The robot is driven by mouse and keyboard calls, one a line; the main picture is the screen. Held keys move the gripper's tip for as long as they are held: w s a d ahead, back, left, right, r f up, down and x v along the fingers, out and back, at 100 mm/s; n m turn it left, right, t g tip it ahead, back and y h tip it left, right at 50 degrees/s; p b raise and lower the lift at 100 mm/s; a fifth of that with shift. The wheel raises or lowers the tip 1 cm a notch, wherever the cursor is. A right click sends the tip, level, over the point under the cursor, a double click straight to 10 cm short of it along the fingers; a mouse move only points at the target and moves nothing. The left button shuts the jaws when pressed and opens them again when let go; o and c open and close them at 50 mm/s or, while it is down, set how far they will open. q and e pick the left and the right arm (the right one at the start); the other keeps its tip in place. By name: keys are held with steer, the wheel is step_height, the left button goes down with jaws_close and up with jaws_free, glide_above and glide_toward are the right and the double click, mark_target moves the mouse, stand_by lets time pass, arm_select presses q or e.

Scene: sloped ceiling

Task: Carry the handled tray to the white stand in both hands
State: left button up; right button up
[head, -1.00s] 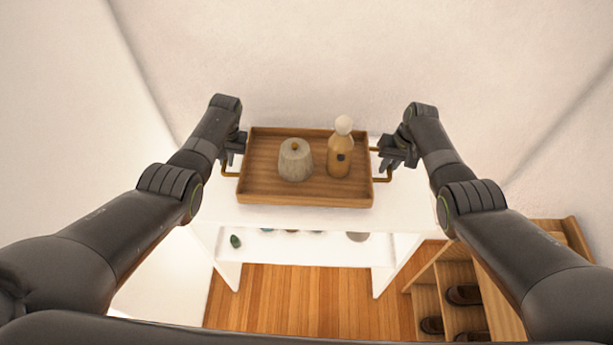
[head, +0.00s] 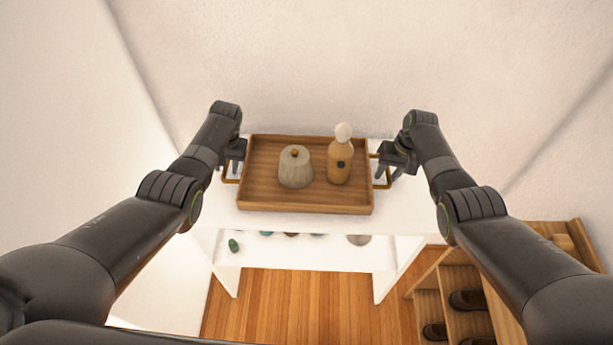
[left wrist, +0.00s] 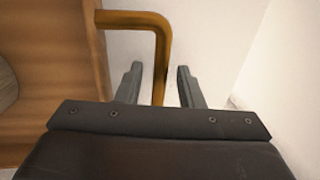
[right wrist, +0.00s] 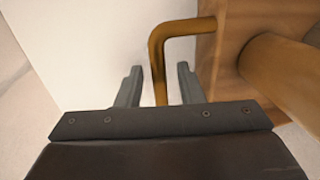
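The brown wooden tray (head: 300,203) rests on the top of the white stand (head: 262,221). It holds a grey ribbed jar (head: 295,169) with a small knob and an amber bottle (head: 340,168) with a pale round top. My left gripper (head: 230,172) is at the tray's left handle; in the left wrist view that brass handle (left wrist: 161,50) passes between spread fingers with gaps on both sides. My right gripper (head: 385,172) is at the right handle; in the right wrist view the handle (right wrist: 157,60) likewise stands between spread fingers. Both grippers are open.
A lower shelf (head: 300,252) of the stand holds several small items, one of them green (head: 234,245). A wooden shoe rack (head: 425,300) with dark shoes stands at the right. A pale wall is close behind the stand. Wooden floor (head: 300,305) shows below.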

arm_select(q)
steer(key=shift+r, duration=0.1)
step_height(320, 180, up, 12)
steer(key=d, duration=0.2)
steer(key=shift+d+f, duration=0.15)
steer(key=shift+f, duration=0.05)
arm_select(e)
step_height(320, 180, up, 12)
steer(key=d, duration=0.2)
steer(key=shift+d, duration=0.2)
steer(key=shift+f, duration=0.1)
stand_by(0.4)
